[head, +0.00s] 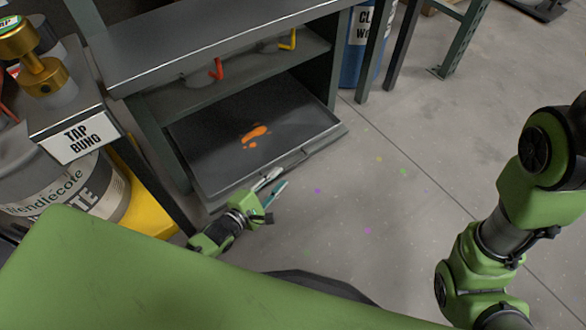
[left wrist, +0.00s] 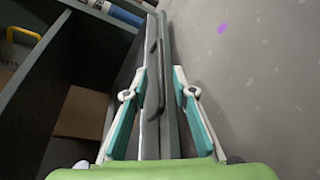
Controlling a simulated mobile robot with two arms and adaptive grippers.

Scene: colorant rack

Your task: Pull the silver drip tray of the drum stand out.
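The silver drip tray (head: 215,165) lies low in the drum stand (head: 220,50), with an orange spill on its dark floor. Its front lip carries a bar handle (head: 297,158). In the left wrist view, the tray's front edge and dark handle (left wrist: 154,85) run between my two spread fingers (left wrist: 160,95). I cannot tell whether a finger touches them. My right arm shows at the right of the head view, but its gripper is out of view.
Red and yellow tap handles (head: 217,69) hang above the tray. A white drum (head: 60,190) and a yellow base (head: 145,195) stand left, below a "TAP BUNG" sign (head: 80,137). A blue drum (head: 362,60) stands behind. The floor (head: 400,190) in front is clear, with small paint spots.

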